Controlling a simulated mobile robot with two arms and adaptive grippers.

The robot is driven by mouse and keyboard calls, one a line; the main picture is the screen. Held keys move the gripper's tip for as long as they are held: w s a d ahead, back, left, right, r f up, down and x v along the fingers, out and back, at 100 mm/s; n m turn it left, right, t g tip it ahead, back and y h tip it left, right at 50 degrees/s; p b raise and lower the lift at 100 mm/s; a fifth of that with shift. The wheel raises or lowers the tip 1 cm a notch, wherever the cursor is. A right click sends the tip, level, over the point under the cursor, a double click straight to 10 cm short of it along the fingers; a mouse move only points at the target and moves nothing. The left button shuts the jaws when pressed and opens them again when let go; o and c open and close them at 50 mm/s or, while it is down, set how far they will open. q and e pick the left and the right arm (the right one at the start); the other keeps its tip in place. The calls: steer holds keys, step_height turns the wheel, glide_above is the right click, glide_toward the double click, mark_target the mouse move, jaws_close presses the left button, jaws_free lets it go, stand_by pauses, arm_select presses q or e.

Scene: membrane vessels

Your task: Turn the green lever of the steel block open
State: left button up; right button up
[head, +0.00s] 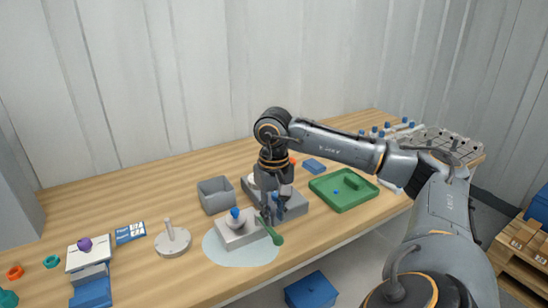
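The steel block (238,235) stands on a pale round mat near the table's front edge, with a blue-topped fitting (235,213) on top. Its green lever (276,237) slants from the block's right side down toward the front right, ending in a rounded tip. My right gripper (270,217) points down at the lever's upper end, just right of the block. The fingers are small and overlap the lever in the picture, so I cannot tell whether they touch it or how far apart they are. My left gripper is not in view.
A second grey block (291,208) stands close behind my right gripper. A grey open bin (215,194) is behind the steel block, and a green tray (342,199) lies to the right. A round stand with a post (172,241) is to the left.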

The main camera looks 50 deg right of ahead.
mark_target(274, 233)
step_height(274, 233, up, 8)
steer(key=shift+f, duration=0.15)
stand_by(0.6)
